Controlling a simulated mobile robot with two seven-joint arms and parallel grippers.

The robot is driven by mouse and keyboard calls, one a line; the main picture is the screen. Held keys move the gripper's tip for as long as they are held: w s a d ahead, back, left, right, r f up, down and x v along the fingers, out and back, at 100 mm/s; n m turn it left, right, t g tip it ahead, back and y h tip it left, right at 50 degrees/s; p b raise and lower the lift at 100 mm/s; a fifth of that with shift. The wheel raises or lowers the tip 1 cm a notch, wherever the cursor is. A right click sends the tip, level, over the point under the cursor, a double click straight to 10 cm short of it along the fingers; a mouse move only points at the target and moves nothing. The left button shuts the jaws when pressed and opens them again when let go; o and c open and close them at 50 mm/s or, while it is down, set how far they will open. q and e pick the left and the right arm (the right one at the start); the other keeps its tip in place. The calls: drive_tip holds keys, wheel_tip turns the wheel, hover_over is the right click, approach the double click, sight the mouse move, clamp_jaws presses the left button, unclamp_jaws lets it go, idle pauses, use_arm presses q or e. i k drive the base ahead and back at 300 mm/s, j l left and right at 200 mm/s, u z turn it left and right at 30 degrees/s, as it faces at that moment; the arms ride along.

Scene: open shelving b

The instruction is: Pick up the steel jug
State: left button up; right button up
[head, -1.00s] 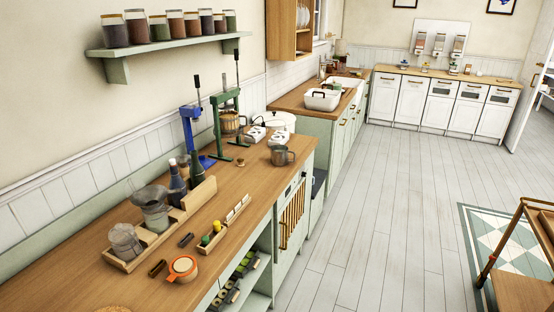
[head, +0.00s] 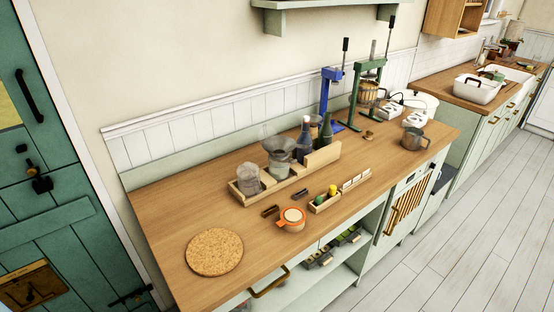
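The steel jug (head: 414,139) is a grey metal jug with a side handle. It stands upright near the right end of the wooden counter (head: 180,212), close to the front edge. Neither of my grippers shows in the head view.
A blue press (head: 329,97) and a green press (head: 369,92) stand behind the jug. An orange-rimmed cup (head: 291,220) and a cork mat (head: 214,252) lie nearer. A green door (head: 50,180) is at left.

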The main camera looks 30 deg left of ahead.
sight(412, 137)
drive_tip(key=i+l+u, duration=0.25)
drive_tip(key=i+l, duration=0.9)
drive_tip(key=i, duration=0.25)
drive_tip(key=i+l+u, duration=0.25)
drive_tip(key=i+l, duration=1)
drive_tip(key=l, duration=0.2)
